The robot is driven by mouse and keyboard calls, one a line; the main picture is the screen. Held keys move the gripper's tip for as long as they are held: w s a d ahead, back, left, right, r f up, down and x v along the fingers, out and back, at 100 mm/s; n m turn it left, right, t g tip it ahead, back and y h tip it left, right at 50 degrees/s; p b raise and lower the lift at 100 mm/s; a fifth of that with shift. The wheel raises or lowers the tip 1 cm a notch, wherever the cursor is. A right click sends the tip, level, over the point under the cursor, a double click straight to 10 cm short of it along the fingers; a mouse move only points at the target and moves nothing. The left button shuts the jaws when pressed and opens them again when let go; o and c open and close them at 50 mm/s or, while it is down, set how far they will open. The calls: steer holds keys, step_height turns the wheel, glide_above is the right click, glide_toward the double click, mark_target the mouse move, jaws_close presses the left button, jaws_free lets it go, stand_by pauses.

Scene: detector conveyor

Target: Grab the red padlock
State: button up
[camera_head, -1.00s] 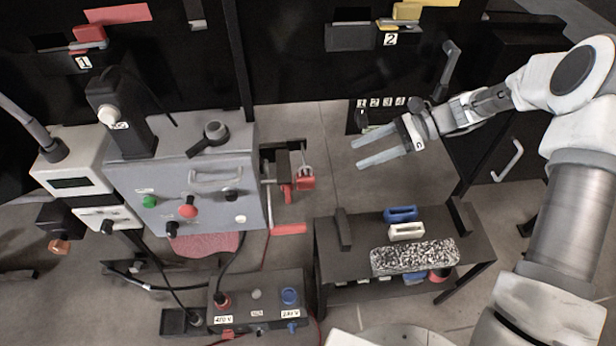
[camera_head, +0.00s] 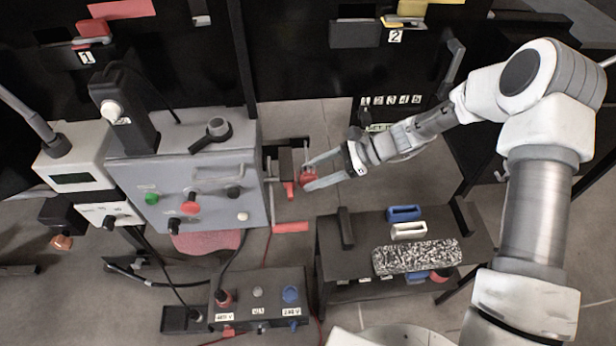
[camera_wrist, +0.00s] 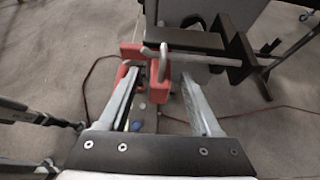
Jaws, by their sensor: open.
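The red padlock (camera_head: 308,176) hangs by its metal shackle from the dark bracket (camera_head: 285,158) at the right side of the grey control box. In the wrist view the padlock (camera_wrist: 157,84) is near the fingertips, between the finger lines and closer to the left finger. My gripper (camera_head: 310,173) is open and points left, with its two fingers on either side of the padlock. It also shows in the wrist view (camera_wrist: 160,76), where a gap remains on the padlock's right. I cannot tell whether the left finger touches it.
A red handle (camera_head: 289,190) sits just left of the padlock. The grey control box (camera_head: 180,190) stands left. A dark low table (camera_head: 335,265) with blue and white pieces and a speckled block stands below my arm. A red cable runs along the floor.

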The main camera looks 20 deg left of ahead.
steer(key=shift+c, duration=0.3)
jaws_close()
stand_by(0.3)
